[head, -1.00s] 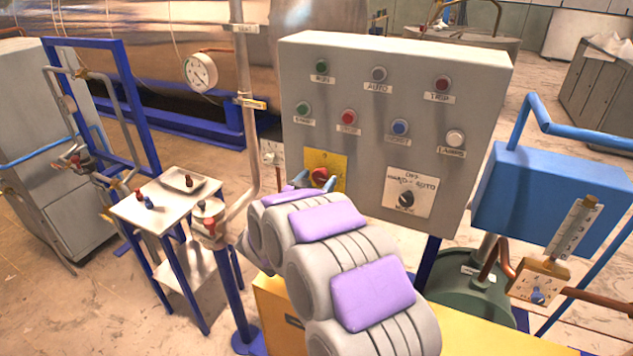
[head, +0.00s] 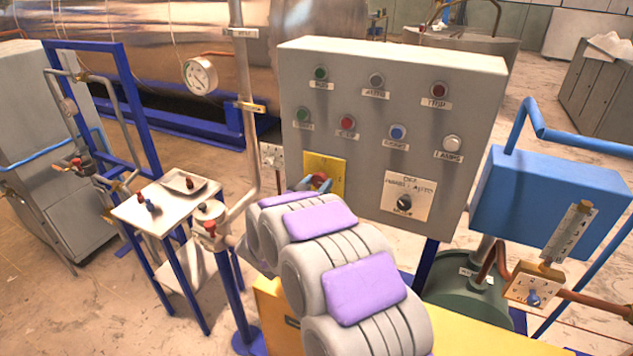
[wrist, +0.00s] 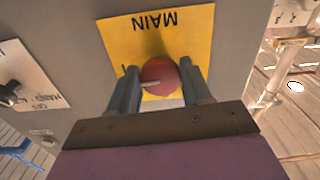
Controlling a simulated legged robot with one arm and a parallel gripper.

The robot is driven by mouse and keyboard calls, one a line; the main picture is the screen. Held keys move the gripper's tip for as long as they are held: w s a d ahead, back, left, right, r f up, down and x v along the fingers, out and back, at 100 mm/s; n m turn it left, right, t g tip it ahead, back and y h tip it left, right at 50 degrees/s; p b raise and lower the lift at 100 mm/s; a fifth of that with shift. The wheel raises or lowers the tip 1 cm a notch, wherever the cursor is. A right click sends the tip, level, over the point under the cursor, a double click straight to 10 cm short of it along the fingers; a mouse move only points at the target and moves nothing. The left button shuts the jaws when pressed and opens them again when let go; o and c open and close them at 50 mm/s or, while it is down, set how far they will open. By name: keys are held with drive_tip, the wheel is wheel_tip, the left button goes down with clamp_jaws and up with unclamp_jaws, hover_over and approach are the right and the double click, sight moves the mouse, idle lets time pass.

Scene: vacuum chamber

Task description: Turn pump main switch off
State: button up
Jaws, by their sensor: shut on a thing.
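The pump main switch is a red round knob (wrist: 160,76) on a yellow plate (wrist: 155,35) marked MAIN, upside down in the wrist view. A pale pointer line shows on the knob's left side there. My gripper (wrist: 163,85) has one finger on each side of the knob and is shut on it. In the head view the yellow plate (head: 336,167) is at the lower left of the grey control panel (head: 390,70). My arm and fingers hide most of the knob there.
A selector knob (head: 404,202) on a white plate is right of the yellow plate. Several buttons and lamps fill the panel above. A vertical pipe (head: 243,75) with a gauge (head: 200,76) stands left. A blue box (head: 545,200) stands right, and a small table (head: 140,212) stands left.

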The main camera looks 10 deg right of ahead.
drive_tip(key=n+p, duration=0.1)
drive_tip(key=p, duration=0.2)
drive_tip(key=n+p, duration=0.2)
drive_tip(key=p, duration=0.2)
drive_tip(key=shift+r, duration=0.35)
drive_tip(key=n+p, duration=0.4)
drive_tip(key=p, duration=0.4)
drive_tip(key=shift+r+n+p, duration=0.1)
drive_tip(key=shift+n+p, duration=0.2)
drive_tip(key=shift+p, duration=0.1)
drive_tip(key=n+p, duration=0.5)
drive_tip(key=p, duration=0.1)
drive_tip(key=n, duration=0.1)
drive_tip(key=n+p, duration=0.1)
drive_tip(key=n, duration=0.1)
drive_tip(key=n+p, duration=0.1)
drive_tip(key=shift+f+n, duration=0.25)
drive_tip(key=shift+n, duration=0.05)
drive_tip(key=o, duration=1)
drive_tip(key=shift+w+a+f, duration=0.1)
drive_tip(key=shift+w+f, duration=0.05)
drive_tip(key=shift+f, duration=0.05)
drive_tip(key=shift+c, duration=0.2)
drive_tip(key=shift+o, duration=0.4)
drive_tip(key=shift+a, duration=0.1)
drive_tip(key=shift+r, duration=0.15)
